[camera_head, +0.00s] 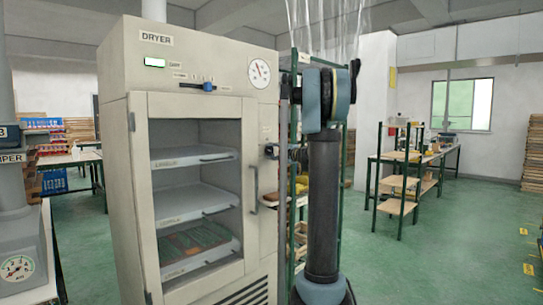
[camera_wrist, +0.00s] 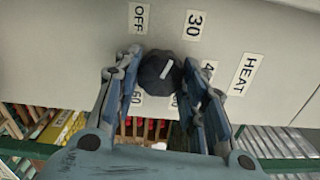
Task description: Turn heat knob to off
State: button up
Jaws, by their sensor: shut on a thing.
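The heat knob (camera_wrist: 155,73) is dark and round with a white pointer line, on a pale panel in the wrist view. Its line tilts up and right, roughly toward the 30 label (camera_wrist: 194,25). The OFF label (camera_wrist: 138,17) is above and slightly left of the knob; the HEAT label (camera_wrist: 244,74) is to its right. My gripper (camera_wrist: 160,80) is shut on the knob, one finger on each side. In the head view my gripper (camera_head: 284,153) is at the right side of the dryer (camera_head: 118,170), where the knob is mostly hidden.
The dryer's glass door has a vertical handle (camera_head: 254,190) close to my arm. Trays sit on shelves inside. A green-framed rack (camera_head: 343,180) stands behind my arm. A blue slider (camera_head: 209,87) and a dial gauge (camera_head: 259,73) are on the dryer's upper front. Green floor is open at right.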

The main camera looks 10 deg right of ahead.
jog(key=n, duration=0.5)
jog(key=shift+s+n, duration=0.15)
jog(key=shift+n, duration=2.45)
jog(key=o, duration=1.1)
jog(key=shift+f, duration=0.1)
jog(key=shift+c, duration=0.2)
jog(key=v, duration=1.1)
jog(key=shift+s+d, duration=0.25)
jog(key=shift+s, duration=0.05)
